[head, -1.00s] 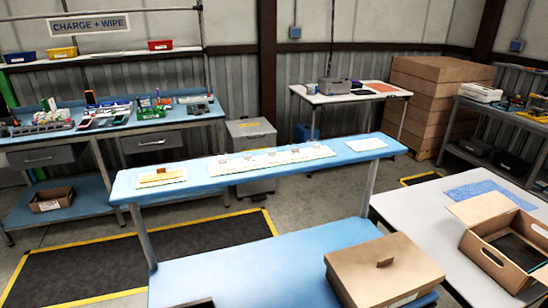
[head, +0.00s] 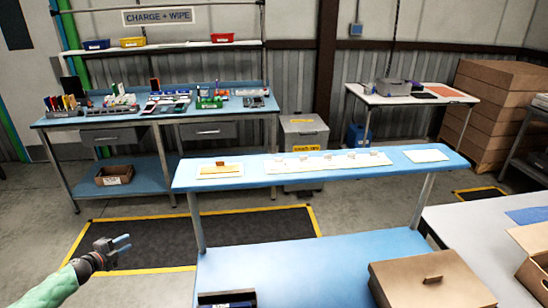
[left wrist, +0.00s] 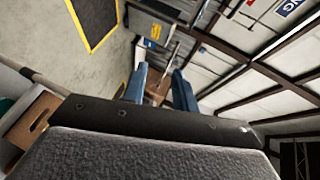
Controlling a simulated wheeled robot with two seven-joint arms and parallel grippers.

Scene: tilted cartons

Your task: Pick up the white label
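A flat white sheet (head: 427,155) lies at the right end of the narrow raised blue shelf (head: 230,182). A longer pale strip (head: 325,163) with several small pale pieces lies along the shelf's middle. I cannot tell which of these, if any, is the white label. My left gripper (head: 122,243) is at the lower left of the head view, over the floor and well apart from the shelf. Its two blue fingers are spread with nothing between them, as the left wrist view also shows (left wrist: 160,88). My right gripper is not in view.
A lidded brown carton (head: 430,280) stands on the lower blue table (head: 310,265). An open carton (head: 535,262) is on the grey table at right. A dark bin (head: 227,299) sits at the bottom edge. A pale pad with a brown piece (head: 221,170) lies at the shelf's left end.

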